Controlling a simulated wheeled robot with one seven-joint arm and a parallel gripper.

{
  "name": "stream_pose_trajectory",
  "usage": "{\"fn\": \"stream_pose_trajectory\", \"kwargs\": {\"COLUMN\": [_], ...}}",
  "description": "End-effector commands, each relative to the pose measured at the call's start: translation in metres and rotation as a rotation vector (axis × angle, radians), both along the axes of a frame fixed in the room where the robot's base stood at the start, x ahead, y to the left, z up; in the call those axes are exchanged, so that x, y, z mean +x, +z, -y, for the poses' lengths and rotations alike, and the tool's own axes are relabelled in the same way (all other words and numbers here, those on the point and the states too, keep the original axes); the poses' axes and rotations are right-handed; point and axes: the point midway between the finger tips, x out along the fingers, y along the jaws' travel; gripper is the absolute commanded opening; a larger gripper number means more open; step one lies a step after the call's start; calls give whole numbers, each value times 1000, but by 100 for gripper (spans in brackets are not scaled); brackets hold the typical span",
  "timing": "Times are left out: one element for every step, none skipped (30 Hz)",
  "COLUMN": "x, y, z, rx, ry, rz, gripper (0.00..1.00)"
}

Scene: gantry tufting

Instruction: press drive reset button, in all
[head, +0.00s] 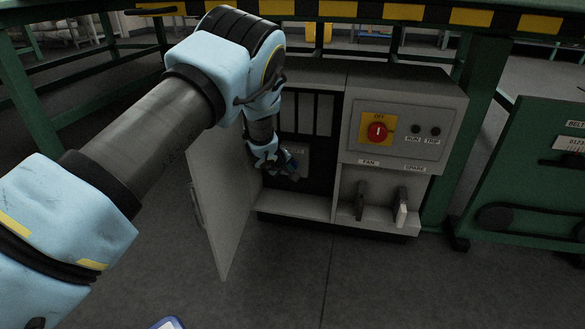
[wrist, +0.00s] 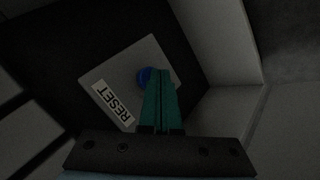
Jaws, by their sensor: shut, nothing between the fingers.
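The drive cabinet (head: 405,80) stands under the green frame with its grey door (head: 222,200) swung open on the left. My arm reaches into the open compartment. My gripper (head: 291,176) is in front of a small grey plate there. In the wrist view, my gripper (wrist: 163,75) has its two green fingers shut together with nothing between them. The fingertips overlap the blue reset button (wrist: 146,77), which shows partly at their left. The plate (wrist: 125,78) carries a white RESET label (wrist: 114,105). I cannot tell whether the tips touch the button.
The right side of the cabinet has a red rotary switch (head: 377,132) on a yellow plate, with small RUN and TRIP lamps. Two levers, marked FAN (head: 361,200) and SPARE (head: 402,207), sit below. A green belt unit (head: 535,180) stands at the right.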

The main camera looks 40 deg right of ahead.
Motion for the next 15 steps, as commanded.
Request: {"fn": "stream_pose_trajectory", "kwargs": {"x": [-1,-2,-3,-4,-5,-6,-7,-7,-8,-8,-8,-8,-8,-8,-8], "y": [1,1,1,0,1,1,1,1,1,1,1,1,1,1,1], "z": [-2,-3,-5,-7,-8,-10,-11,-12,-13,-13,-13,-13,-13,-13,-13], "rx": [0,0,-1,1,0,-1,-1,-1,-1,-1,-1,-1,-1,-1,-1], "ry": [0,1,1,0,0,0,0,0,0,0,0,0,0,0,0], "rz": [0,-1,-1,-1,-1,-1,-1,-1,-1,-1,-1,0,0,0,0], "gripper": [0,0,0,0,0,0,0,0,0,0,0,0,0,0,0]}}
